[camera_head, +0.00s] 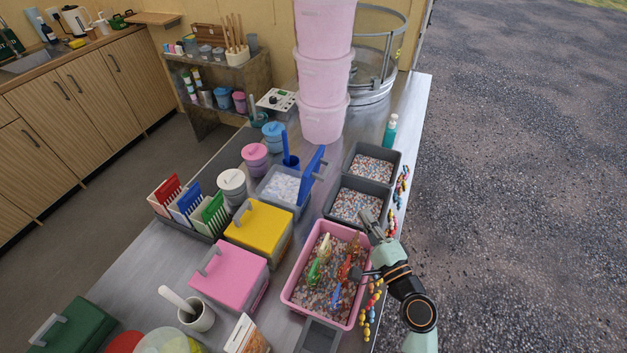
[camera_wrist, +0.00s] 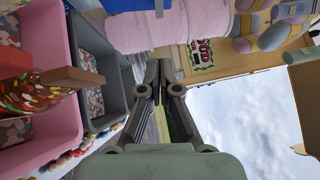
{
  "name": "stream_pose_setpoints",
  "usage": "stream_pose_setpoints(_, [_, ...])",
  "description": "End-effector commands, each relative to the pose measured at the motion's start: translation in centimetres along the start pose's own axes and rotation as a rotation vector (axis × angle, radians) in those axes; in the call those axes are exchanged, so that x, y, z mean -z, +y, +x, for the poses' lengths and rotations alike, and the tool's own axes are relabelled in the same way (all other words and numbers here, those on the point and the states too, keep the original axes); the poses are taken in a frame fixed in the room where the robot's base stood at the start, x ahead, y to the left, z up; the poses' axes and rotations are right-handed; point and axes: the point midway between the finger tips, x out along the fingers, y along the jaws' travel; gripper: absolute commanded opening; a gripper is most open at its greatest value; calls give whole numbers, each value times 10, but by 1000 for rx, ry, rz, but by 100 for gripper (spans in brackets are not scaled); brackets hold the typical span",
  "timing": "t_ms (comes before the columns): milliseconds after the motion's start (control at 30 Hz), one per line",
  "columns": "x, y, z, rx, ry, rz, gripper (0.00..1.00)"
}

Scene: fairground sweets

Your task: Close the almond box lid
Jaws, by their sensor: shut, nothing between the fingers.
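The only box with a raised lid is a grey box (camera_head: 262,190) with white contents, near the middle of the counter in the head view. Its blue lid (camera_head: 312,172) stands steeply up at the box's right side. I cannot read any label that says almond. My gripper (camera_head: 372,222) is shut and empty, to the right of and nearer than this box, above the area by the grey tubs and pink tray. In the wrist view my gripper's fingertips (camera_wrist: 159,75) are together. A blue edge (camera_wrist: 122,4) shows at the top there, possibly the lid.
A pink tray (camera_head: 287,292) with sweets on sticks and two grey tubs (camera_head: 374,149) lie around my gripper. Closed yellow (camera_head: 259,226) and pink (camera_head: 230,277) boxes stand left. Tall pink tubs (camera_head: 323,75) stand behind. Loose sweets line the counter's right edge.

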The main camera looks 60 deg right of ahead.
Motion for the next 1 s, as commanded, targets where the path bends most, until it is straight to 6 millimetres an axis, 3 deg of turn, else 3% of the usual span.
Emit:
stream_pose_setpoints(233, [-1, -1, 20, 1, -4, -3, 0])
stream_pose_setpoints(633, [-3, -1, 106, 1, -5, -4, 0])
stream_pose_setpoints(800, [-23, -2, 122, -1, -5, -4, 0])
stream_pose_setpoints(1000, [-30, 0, 129, -1, -3, -3, 0])
